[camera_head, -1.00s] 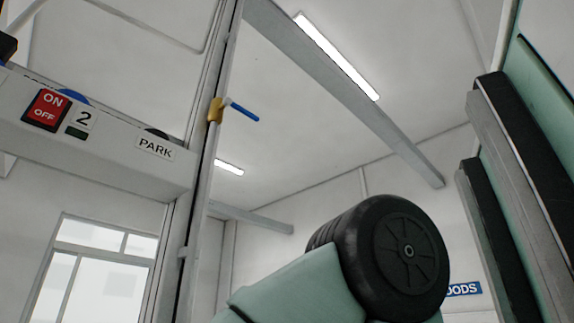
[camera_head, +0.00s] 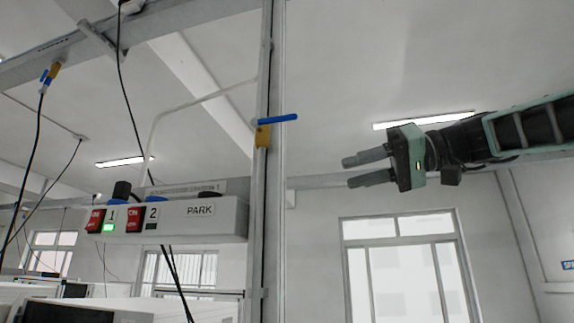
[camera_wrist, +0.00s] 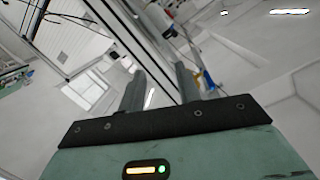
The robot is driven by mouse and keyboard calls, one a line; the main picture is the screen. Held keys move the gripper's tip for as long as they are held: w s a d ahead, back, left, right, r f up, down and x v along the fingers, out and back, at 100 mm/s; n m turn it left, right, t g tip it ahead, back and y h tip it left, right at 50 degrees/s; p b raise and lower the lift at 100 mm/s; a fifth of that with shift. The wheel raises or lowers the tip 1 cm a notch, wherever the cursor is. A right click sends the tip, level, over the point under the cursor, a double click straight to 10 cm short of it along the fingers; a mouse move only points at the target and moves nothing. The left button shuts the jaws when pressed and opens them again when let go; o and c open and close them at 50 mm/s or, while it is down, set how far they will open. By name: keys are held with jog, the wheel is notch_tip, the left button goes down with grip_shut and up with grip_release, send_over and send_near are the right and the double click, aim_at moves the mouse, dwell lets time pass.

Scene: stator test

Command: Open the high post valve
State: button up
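The valve on the tall post has a yellow body (camera_head: 263,135) and a blue lever handle (camera_head: 277,119). In the head view the lever points right, nearly level and tilted slightly up. My gripper (camera_head: 348,172) is to the right of the valve and a little lower, with its fingers pointing left. The fingers are apart with nothing between them, and they do not touch the lever. In the wrist view my gripper (camera_wrist: 160,80) shows two separated fingers, with a small blue part (camera_wrist: 198,77) beside the right finger, probably the valve lever.
The grey post (camera_head: 272,220) runs vertically through the head view. A white control box (camera_head: 205,222) with red switches and a PARK label is left of it. Another yellow and blue fitting (camera_head: 50,75) with a black hose hangs at upper left.

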jog(key=s+d+r+n+y+p, duration=0.1)
jog(key=s+d+r+n+y, duration=0.25)
jog(key=r, duration=0.75)
jog(key=h+p, duration=0.2)
jog(key=p, duration=0.5)
send_near(288, 118)
jog(key=shift+y, duration=0.25)
jog(key=x, duration=0.9)
jog(key=shift+w+r, duration=0.1)
jog(key=shift+w, duration=0.2)
jog(key=shift+w+a, duration=0.15)
jog(key=shift+a, duration=0.25)
grip_shut()
